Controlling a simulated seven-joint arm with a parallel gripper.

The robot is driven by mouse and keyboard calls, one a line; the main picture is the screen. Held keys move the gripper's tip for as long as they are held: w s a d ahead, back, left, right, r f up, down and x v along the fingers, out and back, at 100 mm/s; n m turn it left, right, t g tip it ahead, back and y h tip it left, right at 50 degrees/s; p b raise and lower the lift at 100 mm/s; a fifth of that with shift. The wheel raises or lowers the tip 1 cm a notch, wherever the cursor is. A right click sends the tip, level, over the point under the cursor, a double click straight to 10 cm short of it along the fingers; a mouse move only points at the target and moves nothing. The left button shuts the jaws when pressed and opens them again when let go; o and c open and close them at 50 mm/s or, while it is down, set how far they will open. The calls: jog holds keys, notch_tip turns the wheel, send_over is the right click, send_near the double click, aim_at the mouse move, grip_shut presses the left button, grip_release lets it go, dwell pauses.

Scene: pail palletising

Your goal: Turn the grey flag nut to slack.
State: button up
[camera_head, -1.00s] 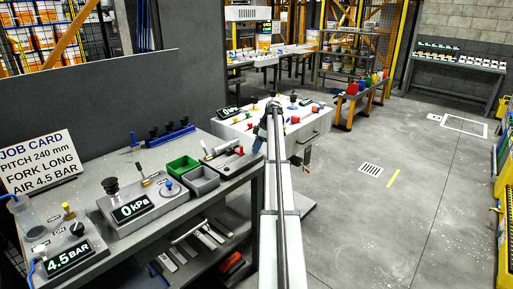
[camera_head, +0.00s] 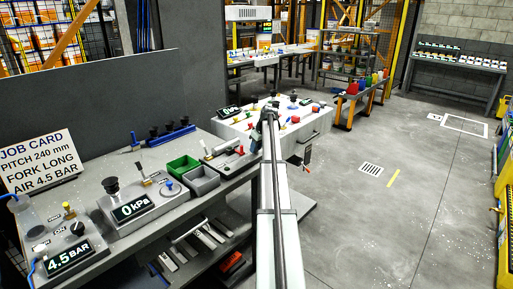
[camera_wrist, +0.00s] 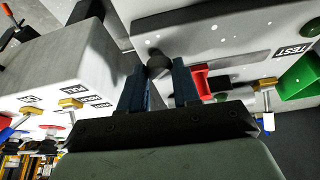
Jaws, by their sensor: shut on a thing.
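My gripper (camera_wrist: 157,71) shows in the wrist view with two blue fingers closed about a small dark grey rounded piece (camera_wrist: 158,62). This piece is where the grey flag nut would be gripped, but its flag is not clear and its turn position cannot be read. In the head view my gripper (camera_head: 270,112) is at the white bench (camera_head: 310,133) beyond the grey workbench. It is small there, and my own arm hides much of what is at its tips.
A red part (camera_wrist: 201,82) is close beside the right finger in the wrist view. A green block (camera_wrist: 299,78) and yellow-topped fittings (camera_wrist: 265,84) are farther right. In the head view, the grey workbench (camera_head: 205,205) carries gauges and bins on the left; the floor (camera_head: 400,220) is open on the right.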

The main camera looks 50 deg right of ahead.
jog(key=m, duration=0.2)
jog(key=m+h, duration=0.2)
jog(key=m, duration=0.1)
jog(key=shift+w+a+m+g, duration=0.1)
jog(key=shift+a+m+g, duration=0.15)
jog(key=shift+m+g, duration=0.05)
jog(key=m+g+h, duration=0.1)
jog(key=m, duration=0.2)
jog(key=m+g, duration=0.1)
jog(key=m, duration=0.2)
jog(key=shift+w+h, duration=0.2)
jog(key=shift+h, duration=0.2)
jog(key=m+g, duration=0.1)
jog(key=m, duration=0.2)
jog(key=m+g, duration=0.1)
jog(key=m, duration=0.1)
jog(key=shift+w+m+h, duration=0.2)
jog(key=shift+m+h, duration=0.1)
jog(key=shift+m, duration=0.1)
jog(key=m+g, duration=0.1)
jog(key=m, duration=0.2)
jog(key=m+g, duration=0.1)
jog(key=m, duration=0.2)
jog(key=shift+y, duration=0.4)
jog(key=o, duration=1)
jog(key=shift+o, duration=0.2)
jog(key=shift+r, duration=0.1)
